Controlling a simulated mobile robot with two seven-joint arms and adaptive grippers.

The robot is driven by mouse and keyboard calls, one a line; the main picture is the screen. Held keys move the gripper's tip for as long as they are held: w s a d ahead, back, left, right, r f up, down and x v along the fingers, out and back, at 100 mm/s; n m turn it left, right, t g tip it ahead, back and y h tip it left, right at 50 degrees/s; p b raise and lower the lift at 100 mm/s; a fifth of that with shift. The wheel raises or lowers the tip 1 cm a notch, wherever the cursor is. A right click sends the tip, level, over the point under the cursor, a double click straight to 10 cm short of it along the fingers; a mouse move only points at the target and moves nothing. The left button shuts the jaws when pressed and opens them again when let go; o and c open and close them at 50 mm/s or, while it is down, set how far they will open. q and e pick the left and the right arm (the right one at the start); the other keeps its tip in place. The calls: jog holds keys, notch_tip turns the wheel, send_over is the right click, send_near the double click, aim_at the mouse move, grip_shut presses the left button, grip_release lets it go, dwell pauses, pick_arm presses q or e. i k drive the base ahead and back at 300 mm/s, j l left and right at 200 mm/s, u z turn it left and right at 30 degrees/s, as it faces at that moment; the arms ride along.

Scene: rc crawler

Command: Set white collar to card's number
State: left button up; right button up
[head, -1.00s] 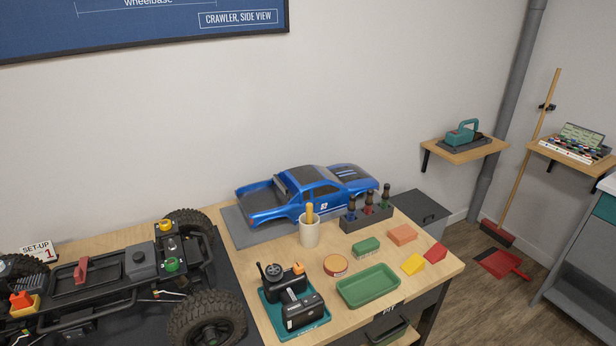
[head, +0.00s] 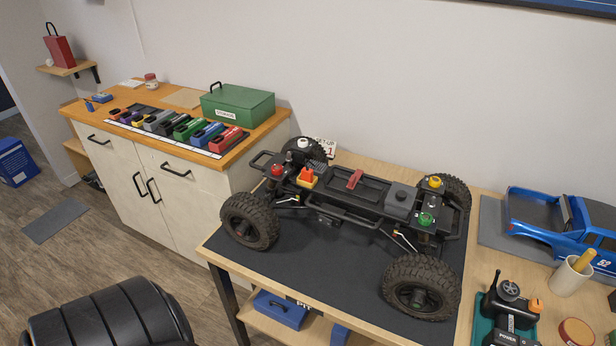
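The crawler chassis (head: 352,205) stands on its wheels on a black mat. The white collar (head: 303,144) sits on top of a shock at the chassis's far left corner. Any marks on it are too small to read. The set-up card (head: 326,146) stands behind the chassis, just right of the white collar. Its number reads 1, and part of the card is hidden. A red collar (head: 277,170), a yellow collar (head: 435,182) and a green collar (head: 425,219) sit at the other corners. Neither of my grippers is in view.
A blue body shell (head: 565,225), a cup (head: 568,277) and a transmitter (head: 508,305) are right of the chassis. A wooden-topped cabinet (head: 170,190) at left holds a row of coloured boxes and a green case (head: 237,104). A black ribbed object (head: 110,315) is at bottom left.

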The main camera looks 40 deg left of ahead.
aim_at(302, 144)
jog(key=u, duration=1.05)
